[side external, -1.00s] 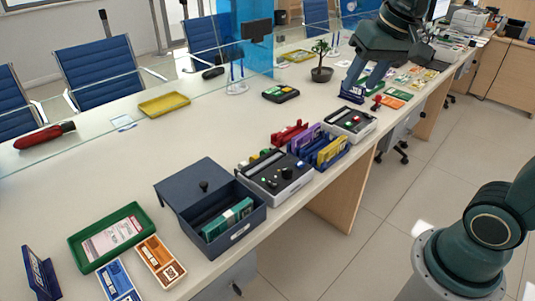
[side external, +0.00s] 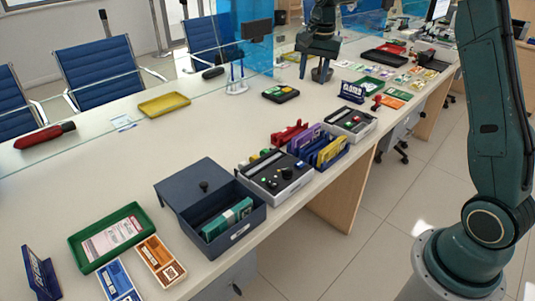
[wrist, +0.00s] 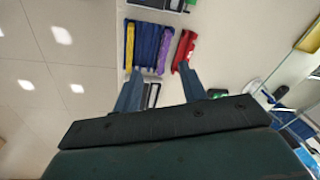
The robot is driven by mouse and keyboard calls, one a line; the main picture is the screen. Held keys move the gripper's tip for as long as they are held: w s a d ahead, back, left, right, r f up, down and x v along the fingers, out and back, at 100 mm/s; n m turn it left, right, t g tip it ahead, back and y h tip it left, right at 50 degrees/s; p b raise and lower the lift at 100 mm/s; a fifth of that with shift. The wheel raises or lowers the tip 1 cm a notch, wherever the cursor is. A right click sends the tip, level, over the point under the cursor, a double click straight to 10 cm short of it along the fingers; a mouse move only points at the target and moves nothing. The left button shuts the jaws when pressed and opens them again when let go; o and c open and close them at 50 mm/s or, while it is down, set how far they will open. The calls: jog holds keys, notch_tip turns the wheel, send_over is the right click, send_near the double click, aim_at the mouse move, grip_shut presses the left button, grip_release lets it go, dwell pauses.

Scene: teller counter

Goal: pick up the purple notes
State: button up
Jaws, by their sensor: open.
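The purple notes (side external: 304,138) stand upright in a blue rack (side external: 335,160) at the front edge of the counter, beside yellow notes (side external: 329,151). In the wrist view the purple notes (wrist: 166,50) are a narrow strip at the right side of the rack, with the yellow notes (wrist: 130,45) at its left.
A red holder (side external: 289,133) stands close beside the purple notes. Grey-and-black trays (side external: 274,180) and (side external: 349,123) flank the rack. An open dark blue box (side external: 245,228) is to the left.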

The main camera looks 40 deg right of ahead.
aim_at(307, 131)
jog(key=w+d+f+m+g, duration=0.1)
jog(key=w+d+f+m, duration=0.4)
jog(key=d+f, duration=0.4)
notch_tip(307, 131, down, 4)
jog(key=shift+w+f+g, duration=0.1)
jog(key=shift+w+g, duration=0.2)
jog(key=shift+w, duration=0.35)
jog(key=shift+f, duration=4.25)
jog(key=shift+f, duration=2.6)
grip_shut()
